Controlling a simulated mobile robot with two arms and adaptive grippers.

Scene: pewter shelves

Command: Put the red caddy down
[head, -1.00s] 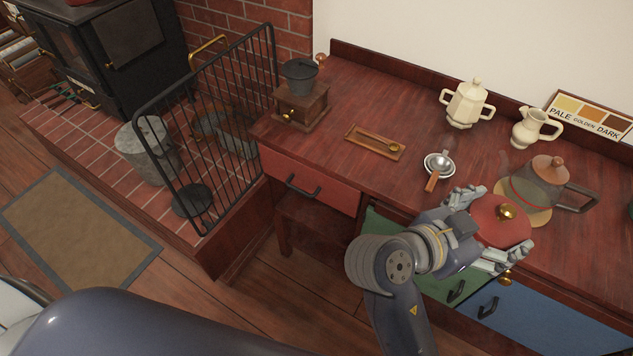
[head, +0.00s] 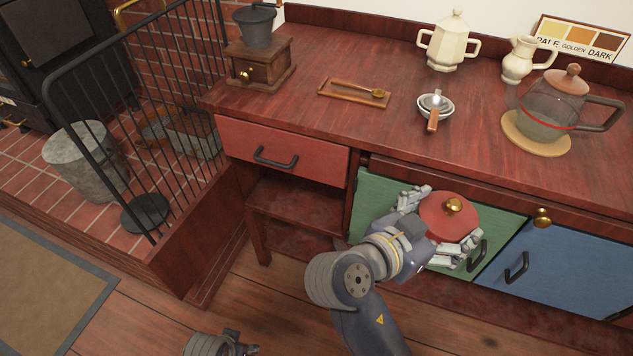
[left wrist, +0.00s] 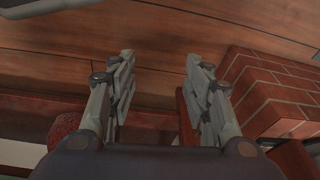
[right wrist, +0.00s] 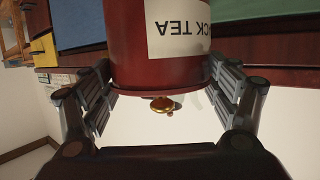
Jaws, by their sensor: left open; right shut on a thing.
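The red caddy (head: 437,213) has a round red lid with a brass knob and is upright in front of the green cabinet door, off the floor. My right gripper (head: 447,228) is shut on it, one finger on each side. In the right wrist view the caddy (right wrist: 130,45) shows a pale label ending in "CK TEA", and the fingers (right wrist: 160,95) press near its lid rim. The caddy's underside is hidden. My left gripper (left wrist: 160,75) is open and empty above the wooden floor; it shows at the bottom edge of the head view (head: 240,348).
The dark red counter (head: 330,125) holds a coffee grinder (head: 258,62), a wooden tray (head: 345,95), a strainer (head: 435,105), a cream pot (head: 452,45), a jug (head: 522,60) and a glass teapot (head: 550,105). The counter's front middle is bare. A black fireguard (head: 165,110) stands left.

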